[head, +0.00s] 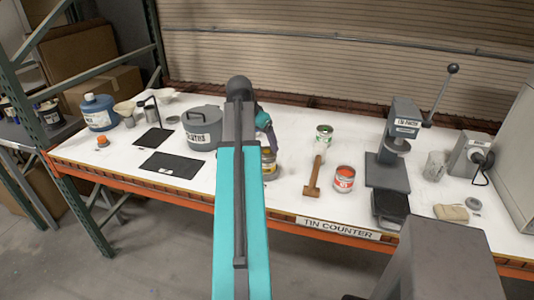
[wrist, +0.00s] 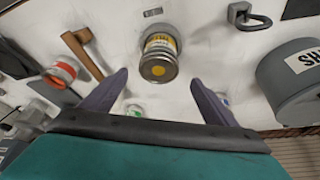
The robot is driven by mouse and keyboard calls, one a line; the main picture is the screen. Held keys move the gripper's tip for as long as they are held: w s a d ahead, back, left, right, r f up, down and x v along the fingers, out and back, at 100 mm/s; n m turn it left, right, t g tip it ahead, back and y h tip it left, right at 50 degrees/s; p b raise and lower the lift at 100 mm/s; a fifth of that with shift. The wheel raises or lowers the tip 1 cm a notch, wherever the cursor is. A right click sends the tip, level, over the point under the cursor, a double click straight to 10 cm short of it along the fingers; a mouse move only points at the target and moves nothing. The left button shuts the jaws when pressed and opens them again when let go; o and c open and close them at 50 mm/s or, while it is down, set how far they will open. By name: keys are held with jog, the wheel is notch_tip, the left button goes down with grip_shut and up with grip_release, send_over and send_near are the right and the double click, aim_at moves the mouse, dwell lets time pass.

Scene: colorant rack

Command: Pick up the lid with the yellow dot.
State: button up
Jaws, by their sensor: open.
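The lid with the yellow dot (wrist: 158,70) shows in the wrist view as a grey metal disc. It sits on top of a tin with a yellow label (wrist: 160,41). In the head view this tin (head: 270,164) stands just right of my arm, partly hidden by it. My gripper (wrist: 159,78) is open and empty. Its two purple fingers are spread to either side of the lid in the wrist view, with the lid showing between and slightly beyond the tips. I cannot tell the height gap between fingertips and lid.
A large grey pot (head: 203,128) is close on the left. A press (head: 390,160) stands further right. White counter shows between them.

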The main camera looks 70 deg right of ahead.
aim_at(267, 152)
jog(key=shift+p+x, duration=0.75)
jog(key=shift+x, duration=0.45)
jog(key=shift+p+x, duration=0.3)
jog(key=shift+x, duration=0.9)
jog(key=shift+s+a, duration=0.1)
jog(key=c, duration=1.1)
